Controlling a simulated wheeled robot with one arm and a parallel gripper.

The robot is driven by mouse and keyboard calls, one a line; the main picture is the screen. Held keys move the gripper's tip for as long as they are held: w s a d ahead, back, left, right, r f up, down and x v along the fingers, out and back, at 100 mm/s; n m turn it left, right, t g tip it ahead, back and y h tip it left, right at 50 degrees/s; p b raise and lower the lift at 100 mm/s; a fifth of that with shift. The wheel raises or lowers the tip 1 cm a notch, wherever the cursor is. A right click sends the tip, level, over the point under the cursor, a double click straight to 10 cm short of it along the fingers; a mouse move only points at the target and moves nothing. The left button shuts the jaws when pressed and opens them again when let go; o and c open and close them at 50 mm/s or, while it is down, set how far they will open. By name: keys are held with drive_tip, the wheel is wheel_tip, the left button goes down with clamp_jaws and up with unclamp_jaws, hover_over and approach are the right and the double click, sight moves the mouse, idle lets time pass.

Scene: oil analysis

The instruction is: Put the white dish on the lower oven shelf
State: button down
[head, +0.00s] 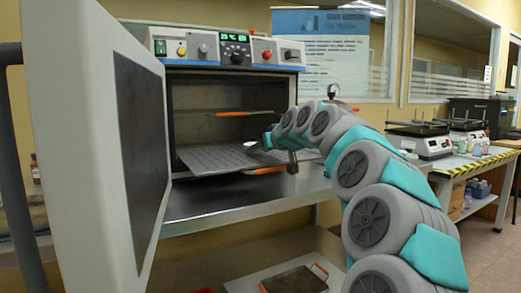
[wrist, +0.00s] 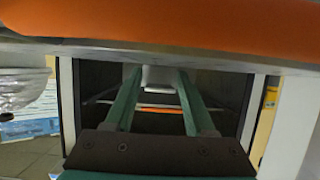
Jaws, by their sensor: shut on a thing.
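The white dish (head: 250,147) is small and round, held at the tips of my gripper (head: 266,142) in the oven opening. In the head view it appears just over the lower oven shelf (head: 210,158); I cannot tell whether it touches. In the wrist view the white dish (wrist: 158,78) is between the two green fingers of my gripper (wrist: 157,72), which are shut on it. The lower shelf is a perforated grey plate with an orange front handle (head: 268,170), partly hidden by my arm. The oven (head: 235,82) is open.
The thick oven door (head: 95,120) stands open at the left. An upper rack with an orange handle (head: 236,114) is above the lower shelf. A metal bench (head: 225,203) lies in front. A broad orange band (wrist: 170,22) crosses the top of the wrist view.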

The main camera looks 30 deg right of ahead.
drive_tip(key=shift+f, duration=0.15)
drive_tip(key=shift+f, duration=0.15)
drive_tip(key=shift+c, duration=0.7)
unclamp_jaws()
drive_tip(key=shift+r, duration=0.2)
drive_tip(key=shift+r, duration=0.25)
drive_tip(key=v, duration=1.1)
drive_tip(key=shift+s+r+b, duration=0.1)
drive_tip(key=shift+s+b, duration=0.3)
